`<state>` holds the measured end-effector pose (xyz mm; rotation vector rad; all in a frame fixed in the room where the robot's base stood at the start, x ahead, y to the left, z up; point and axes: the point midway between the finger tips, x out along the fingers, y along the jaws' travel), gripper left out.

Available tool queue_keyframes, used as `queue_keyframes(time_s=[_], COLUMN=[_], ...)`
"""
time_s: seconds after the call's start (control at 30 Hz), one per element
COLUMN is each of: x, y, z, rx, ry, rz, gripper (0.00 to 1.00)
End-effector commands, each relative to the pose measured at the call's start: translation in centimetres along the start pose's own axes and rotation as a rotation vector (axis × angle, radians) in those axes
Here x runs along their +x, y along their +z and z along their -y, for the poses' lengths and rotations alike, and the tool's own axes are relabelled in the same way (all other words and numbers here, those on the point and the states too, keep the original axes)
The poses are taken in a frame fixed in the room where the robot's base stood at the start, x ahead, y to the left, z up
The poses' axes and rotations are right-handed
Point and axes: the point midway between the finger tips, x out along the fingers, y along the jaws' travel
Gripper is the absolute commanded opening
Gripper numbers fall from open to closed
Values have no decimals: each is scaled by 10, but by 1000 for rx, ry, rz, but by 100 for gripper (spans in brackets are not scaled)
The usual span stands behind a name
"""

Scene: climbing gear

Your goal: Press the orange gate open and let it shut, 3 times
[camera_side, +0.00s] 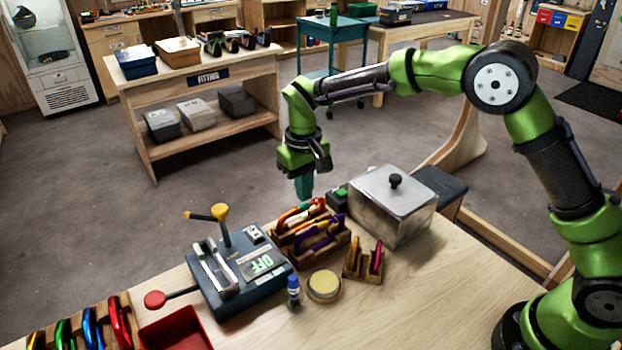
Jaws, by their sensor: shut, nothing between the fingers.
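My gripper (304,188) hangs pointing down, with its teal fingers together and nothing between them. It is over the back of a wooden rack (311,257) on the workbench. An orange carabiner (291,216) stands in the rack, just below and slightly left of the fingertips. Its gate is too small to make out, and I cannot tell whether the fingers touch the carabiner or are apart from it. Purple carabiners (322,243) stand in front of it in the same rack.
A metal box with a black knob (392,206) stands close on the right. A dark machine with a lever and an OFF display (262,266) stands on the left. A small rack (362,266), a blue bottle (293,291) and a round yellow-topped tin (324,286) are in front.

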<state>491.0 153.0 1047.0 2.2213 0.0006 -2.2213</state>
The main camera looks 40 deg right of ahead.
Motion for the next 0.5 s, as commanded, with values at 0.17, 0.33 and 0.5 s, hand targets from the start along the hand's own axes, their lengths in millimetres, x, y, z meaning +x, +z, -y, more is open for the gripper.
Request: queue_keyframes(time_s=[0.17, 0.33, 0.5], x=[3, 8, 13], y=[0, 0, 0], z=[0, 0, 0], rx=[0, 0, 0], ry=[0, 1, 1], rz=[1, 1, 1], gripper=[0, 0, 0])
